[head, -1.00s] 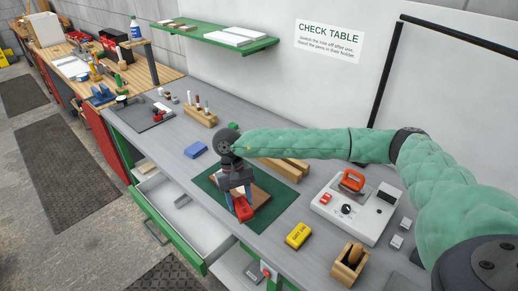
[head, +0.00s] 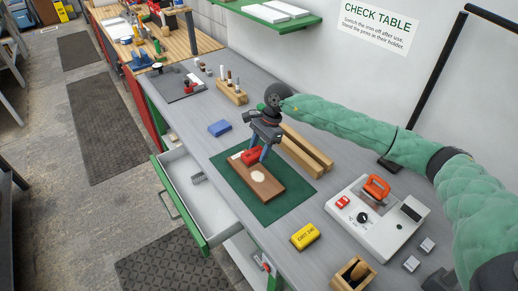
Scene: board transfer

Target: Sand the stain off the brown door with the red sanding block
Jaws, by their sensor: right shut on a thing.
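The brown door (head: 268,190) lies flat on a green mat (head: 290,200) on the grey bench. A pale, roundish stain (head: 257,176) shows on its upper face, near the middle. My right gripper (head: 257,150) is shut on the red sanding block (head: 250,157), over the far end of the door. The block is at or just above the door's face; I cannot tell if they touch. A small whitish patch shows beside the block at the door's far left corner. My left gripper is not in view.
Wooden bars (head: 308,150) lie behind the mat. A blue block (head: 219,128) lies to the left, and a yellow block (head: 305,236) to the front right. A white station with an orange-handled tool (head: 376,188) stands at right. An open drawer (head: 190,200) juts out at the front.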

